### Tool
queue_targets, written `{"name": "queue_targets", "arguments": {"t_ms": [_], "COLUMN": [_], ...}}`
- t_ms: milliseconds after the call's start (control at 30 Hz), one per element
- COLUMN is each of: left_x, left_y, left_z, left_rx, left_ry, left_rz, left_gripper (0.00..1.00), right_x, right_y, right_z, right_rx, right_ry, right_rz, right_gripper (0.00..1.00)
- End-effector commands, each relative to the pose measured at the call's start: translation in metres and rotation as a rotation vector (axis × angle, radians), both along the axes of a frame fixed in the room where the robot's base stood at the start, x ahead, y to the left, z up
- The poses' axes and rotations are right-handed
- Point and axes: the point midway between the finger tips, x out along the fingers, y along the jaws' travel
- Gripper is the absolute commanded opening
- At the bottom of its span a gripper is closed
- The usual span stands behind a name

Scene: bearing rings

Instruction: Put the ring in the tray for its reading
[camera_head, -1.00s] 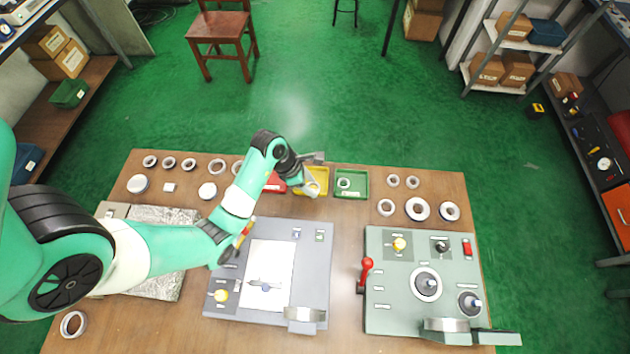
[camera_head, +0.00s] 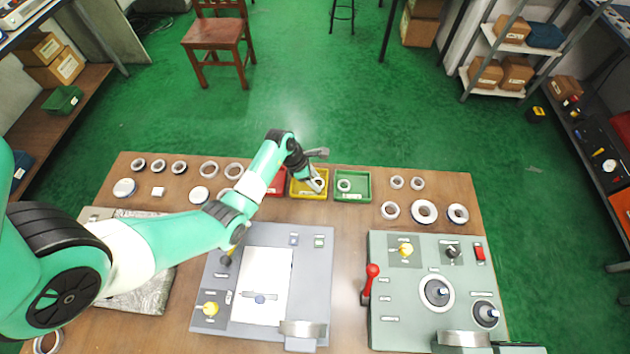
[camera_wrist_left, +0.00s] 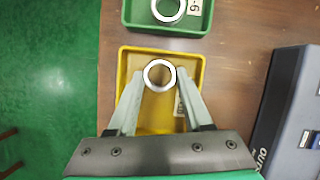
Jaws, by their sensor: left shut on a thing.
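My left gripper (camera_head: 318,182) is shut on a metal ring, over the yellow tray (camera_head: 309,194). In the left wrist view the ring (camera_wrist_left: 159,75) sits between the two fingertips, inside the outline of the yellow tray (camera_wrist_left: 122,75). I cannot tell whether the ring touches the tray floor. The green tray (camera_head: 352,197) stands to the right and holds another ring (camera_head: 344,185). The red tray (camera_head: 277,184) is to the left, partly hidden by my arm. My right gripper is not in view.
Several loose rings lie along the table's back edge, such as one ring (camera_head: 209,169) at left and a larger one (camera_head: 424,211) at right. A grey panel (camera_head: 322,270) and a green-grey panel with a red lever (camera_head: 371,275) fill the front.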

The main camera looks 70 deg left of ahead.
Motion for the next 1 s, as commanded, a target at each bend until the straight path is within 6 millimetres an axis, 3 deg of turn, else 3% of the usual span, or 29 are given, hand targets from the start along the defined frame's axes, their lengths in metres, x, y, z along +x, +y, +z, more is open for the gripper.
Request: {"name": "queue_targets", "arguments": {"t_ms": [167,200,333,667,767,1000], "left_x": [0.000,0.000,0.000,0.000,-0.004,-0.024], "left_y": [0.000,0.000,0.000,0.000,0.002,0.008], "left_z": [-0.003,-0.002,-0.002,0.001,0.014,0.069], "left_rx": [-0.001,-0.001,-0.001,0.001,0.001,0.002], "left_ry": [0.001,0.001,0.000,0.000,-0.001,-0.003], "left_rz": [0.000,0.000,0.000,0.000,0.000,0.002], "left_gripper": [0.00,0.57,0.80,0.80,0.80,0.80], "right_x": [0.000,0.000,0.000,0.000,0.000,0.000], "right_y": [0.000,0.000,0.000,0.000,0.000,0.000], "right_z": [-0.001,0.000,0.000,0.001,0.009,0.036], "right_rx": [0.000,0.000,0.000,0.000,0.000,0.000], "right_ry": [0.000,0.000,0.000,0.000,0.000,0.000], "right_rz": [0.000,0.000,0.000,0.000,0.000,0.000], "right_gripper": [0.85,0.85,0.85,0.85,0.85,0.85]}}
